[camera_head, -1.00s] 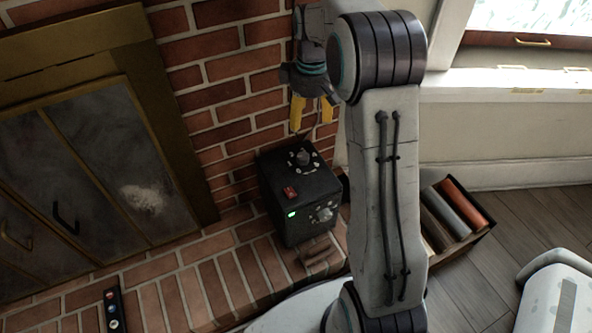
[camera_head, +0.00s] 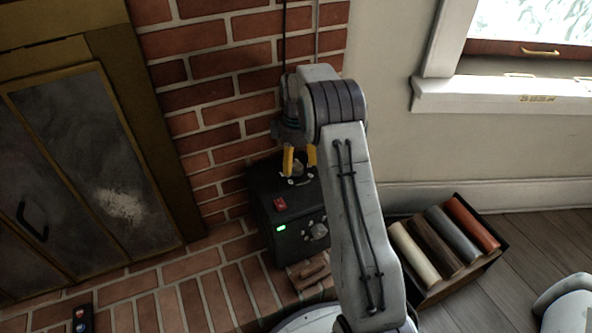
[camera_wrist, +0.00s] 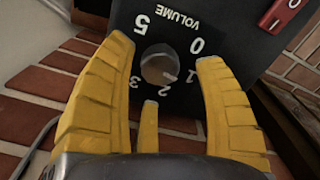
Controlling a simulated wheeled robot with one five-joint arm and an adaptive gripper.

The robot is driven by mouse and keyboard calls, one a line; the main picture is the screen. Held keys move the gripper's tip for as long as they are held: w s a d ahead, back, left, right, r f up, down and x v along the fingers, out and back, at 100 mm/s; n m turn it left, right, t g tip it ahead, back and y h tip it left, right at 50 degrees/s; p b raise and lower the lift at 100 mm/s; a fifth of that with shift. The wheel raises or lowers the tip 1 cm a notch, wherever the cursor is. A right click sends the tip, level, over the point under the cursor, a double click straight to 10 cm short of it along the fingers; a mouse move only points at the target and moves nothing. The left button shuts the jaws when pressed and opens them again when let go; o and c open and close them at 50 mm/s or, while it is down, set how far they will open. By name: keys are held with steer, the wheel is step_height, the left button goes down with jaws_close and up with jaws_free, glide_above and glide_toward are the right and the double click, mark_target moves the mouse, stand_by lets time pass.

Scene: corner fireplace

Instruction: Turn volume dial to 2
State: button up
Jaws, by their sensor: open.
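The black box (camera_head: 262,190) stands on the brick hearth beside the brick wall. In the wrist view its face (camera_wrist: 235,28) reads VOLUME, with the numbers 0, 1, 2, 3 and 5 visible around a round volume dial (camera_wrist: 158,68). A light mark on the dial seems to point toward 1. My gripper (camera_head: 299,162) is over the box top, fingers pointing down. In the wrist view my gripper (camera_wrist: 165,85) is open, its yellow fingers spread on either side of the dial, with a visible gap. Whether any finger touches the box is unclear.
A red switch (camera_head: 280,203) is on the box top, and another knob (camera_head: 319,230) and a green light (camera_head: 281,228) are on its front. A crate (camera_head: 424,296) of rolls stands at right. The brick wall is close behind the box.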

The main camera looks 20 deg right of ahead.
steer(key=shift+f+b, duration=0.35)
steer(key=shift+f, duration=0.8)
steer(key=c, duration=1.2)
steer(key=shift+r+m+p, duration=0.1)
steer(key=shift+m+p, duration=0.3)
steer(key=shift+p, duration=0.1)
steer(key=shift+s+r+m+p, duration=0.1)
steer(key=shift+m+p, duration=0.5)
steer(key=shift+p, duration=0.1)
steer(key=m+p, duration=0.2)
steer(key=shift+m, duration=0.4)
steer(key=m+p, duration=0.1)
steer(key=m, duration=0.1)
steer(key=m+p, duration=0.1)
steer(key=m, duration=0.1)
steer(key=m+p, duration=0.1)
steer(key=shift+f+m, duration=0.25)
steer(key=shift+m, duration=0.15)
